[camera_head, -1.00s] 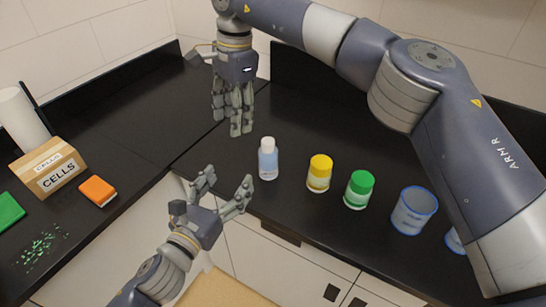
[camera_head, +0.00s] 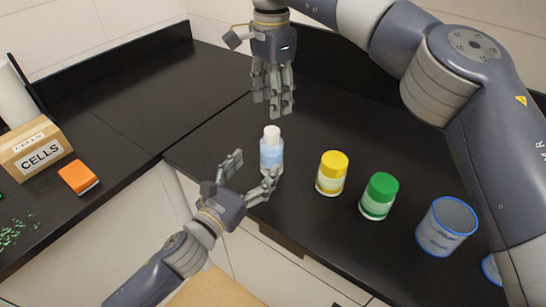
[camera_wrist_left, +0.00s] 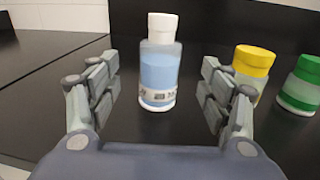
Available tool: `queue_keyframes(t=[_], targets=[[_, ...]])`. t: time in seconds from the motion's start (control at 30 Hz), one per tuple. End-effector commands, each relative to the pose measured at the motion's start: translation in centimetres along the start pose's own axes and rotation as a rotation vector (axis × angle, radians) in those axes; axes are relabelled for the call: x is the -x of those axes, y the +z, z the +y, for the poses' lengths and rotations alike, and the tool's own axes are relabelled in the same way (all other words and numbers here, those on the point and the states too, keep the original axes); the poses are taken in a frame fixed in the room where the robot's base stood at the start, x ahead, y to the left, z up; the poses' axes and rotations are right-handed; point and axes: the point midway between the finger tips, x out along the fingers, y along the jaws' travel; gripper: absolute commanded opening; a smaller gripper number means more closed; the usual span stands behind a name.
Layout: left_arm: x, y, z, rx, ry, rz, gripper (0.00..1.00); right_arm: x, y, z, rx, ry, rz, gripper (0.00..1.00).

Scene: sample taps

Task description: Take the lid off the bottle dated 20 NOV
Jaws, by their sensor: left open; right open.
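A small bottle (camera_head: 271,152) with a white lid (camera_head: 272,131) and pale blue contents stands upright on the black counter. It also shows in the left wrist view (camera_wrist_left: 158,72), with a label band whose print is too small to read. My left gripper (camera_head: 252,172) is open at the counter's front edge, its fingers pointing toward the bottle. In the left wrist view (camera_wrist_left: 160,95) the bottle stands ahead, centred between the spread fingers. My right gripper (camera_head: 273,108) is open and empty, pointing down above the counter behind the bottle.
A yellow-lidded jar (camera_head: 331,174) and a green-lidded jar (camera_head: 379,197) stand right of the bottle, then a blue-rimmed beaker (camera_head: 446,227). On the left counter are a CELLS box (camera_head: 36,148) and an orange block (camera_head: 78,177). The counter behind the bottle is clear.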

Motion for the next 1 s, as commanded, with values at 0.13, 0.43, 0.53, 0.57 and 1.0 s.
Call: queue_keyframes(t=[0.13, 0.43, 0.53, 0.57, 1.0], targets=[[-3.0, 0.2, 0.0, 0.001, 0.0, -0.003, 0.72, 0.0, 0.0, 0.0, 0.001, 0.0, -0.001, 0.49], [-7.4, 0.1, 0.0, 0.001, 0.0, -0.001, 0.72, 0.0, 0.0, 0.0, 0.0, 0.0, -0.001, 0.49], [-8.1, 0.0, -0.1, 0.001, -0.001, 0.0, 0.72, 0.0, 0.0, 0.0, 0.001, 0.0, -0.001, 0.49], [-8.2, 0.1, -0.1, 0.001, -0.001, -0.001, 0.72, 0.0, 0.0, 0.0, 0.001, 0.0, -0.001, 0.49], [-8.4, 0.0, 0.0, 0.0, -0.001, 0.0, 0.47, 0.0, 0.0, 0.0, 0.001, 0.0, -0.001, 0.49]])
